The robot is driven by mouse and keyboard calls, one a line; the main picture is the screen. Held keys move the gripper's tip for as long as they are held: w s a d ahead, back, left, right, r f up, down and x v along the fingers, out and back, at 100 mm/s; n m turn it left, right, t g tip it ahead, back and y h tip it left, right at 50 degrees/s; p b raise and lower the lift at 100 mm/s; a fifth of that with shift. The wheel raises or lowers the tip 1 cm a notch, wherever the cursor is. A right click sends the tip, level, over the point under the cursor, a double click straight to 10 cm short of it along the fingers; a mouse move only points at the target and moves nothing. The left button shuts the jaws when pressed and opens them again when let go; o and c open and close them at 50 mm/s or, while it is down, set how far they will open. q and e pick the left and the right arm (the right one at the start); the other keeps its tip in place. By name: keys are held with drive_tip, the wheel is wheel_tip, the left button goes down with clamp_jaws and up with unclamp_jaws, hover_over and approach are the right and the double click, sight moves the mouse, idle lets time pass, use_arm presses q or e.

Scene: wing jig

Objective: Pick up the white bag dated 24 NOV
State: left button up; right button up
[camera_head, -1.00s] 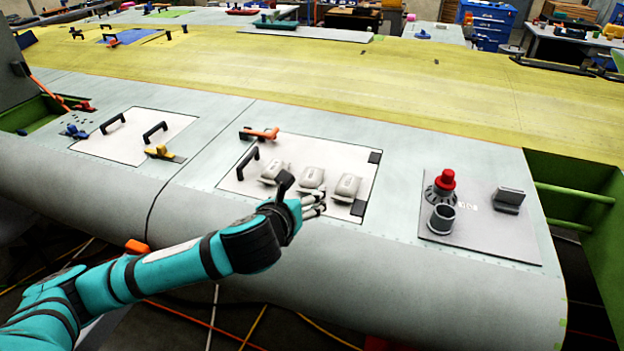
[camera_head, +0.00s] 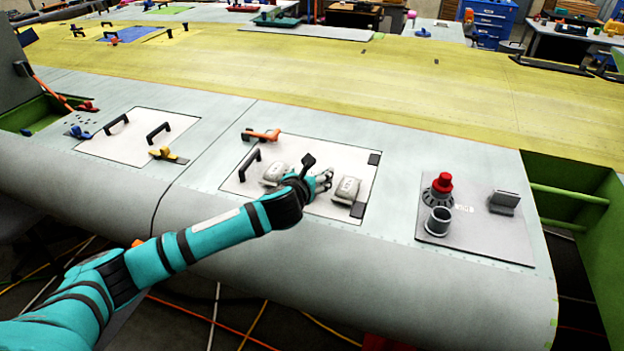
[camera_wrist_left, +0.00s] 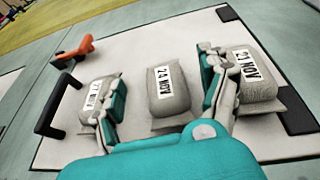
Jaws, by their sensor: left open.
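The white bag dated 24 NOV (camera_wrist_left: 168,90) lies on the white panel (camera_wrist_left: 140,40), in the middle of a row of three similar bags. My left gripper (camera_head: 326,178) is open above the row. In the wrist view its fingers (camera_wrist_left: 162,88) stand apart on either side of the 24 NOV bag, with a gap to it. In the head view my gripper and wrist hide that bag. The left bag (camera_wrist_left: 96,98), its date hard to read, is partly behind one finger. The right bag (camera_wrist_left: 244,82), also labelled NOV, is partly behind the other. My right gripper is not in view.
The panel carries a black handle (camera_head: 249,164), an orange clamp (camera_head: 262,135) and dark corner pads (camera_head: 357,211). To the right, a grey plate (camera_head: 460,248) holds a red-topped part (camera_head: 442,185), a grey cup (camera_head: 439,221) and a grey block (camera_head: 505,201). The wing surface between is clear.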

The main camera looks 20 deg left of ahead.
sight(314, 171)
use_arm(q)
drive_tip(key=p+x, duration=0.1)
drive_tip(key=x, duration=0.3)
drive_tip(key=shift+w+d+f, duration=0.1)
drive_tip(key=shift+w+f, duration=0.2)
drive_tip(key=shift+f, duration=0.05)
drive_tip(key=c, duration=1.3)
